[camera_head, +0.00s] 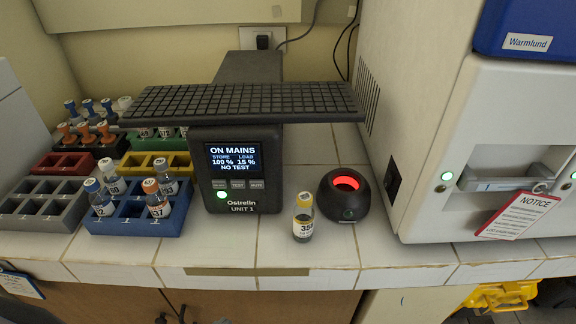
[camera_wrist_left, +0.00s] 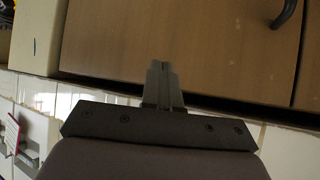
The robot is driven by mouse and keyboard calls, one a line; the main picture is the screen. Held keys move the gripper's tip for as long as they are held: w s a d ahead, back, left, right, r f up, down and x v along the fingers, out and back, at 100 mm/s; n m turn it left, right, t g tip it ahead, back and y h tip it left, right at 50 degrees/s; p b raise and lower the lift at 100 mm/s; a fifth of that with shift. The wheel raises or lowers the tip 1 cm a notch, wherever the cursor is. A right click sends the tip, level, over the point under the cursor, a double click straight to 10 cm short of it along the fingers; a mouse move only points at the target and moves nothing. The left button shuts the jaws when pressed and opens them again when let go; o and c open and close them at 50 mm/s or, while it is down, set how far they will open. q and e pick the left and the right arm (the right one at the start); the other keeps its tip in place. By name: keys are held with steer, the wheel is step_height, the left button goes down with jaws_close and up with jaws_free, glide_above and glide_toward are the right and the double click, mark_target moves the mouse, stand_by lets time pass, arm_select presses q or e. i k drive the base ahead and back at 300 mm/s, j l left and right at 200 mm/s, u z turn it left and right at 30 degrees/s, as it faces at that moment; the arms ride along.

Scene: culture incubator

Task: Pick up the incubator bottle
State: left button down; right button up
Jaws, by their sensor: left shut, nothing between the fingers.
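A small bottle with a yellow-orange cap and a label reading about 358 (camera_head: 303,218) stands upright on the white tiled counter. It is just left of a round black device with a glowing red opening (camera_head: 344,195). I cannot tell from the frames whether this is the incubator bottle. Other capped bottles stand in racks at the left, among them an orange-capped one marked 37 (camera_head: 157,198). My left gripper (camera_wrist_left: 162,68) shows in the left wrist view, shut and empty, with wooden cabinet doors behind it. Neither gripper shows in the head view.
A black power unit (camera_head: 238,190) stands mid-counter under a dark gridded slab (camera_head: 245,102). A blue rack (camera_head: 130,222) and a grey rack (camera_head: 40,205) are left. A large white cabinet (camera_head: 430,110) with a hanging notice tag (camera_head: 515,212) fills the right. The counter's front strip is clear.

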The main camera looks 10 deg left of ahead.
mark_target(113, 178)
steer(key=u, duration=1.55)
steer(key=k+j+u, duration=0.25)
steer(key=i+l, duration=0.05)
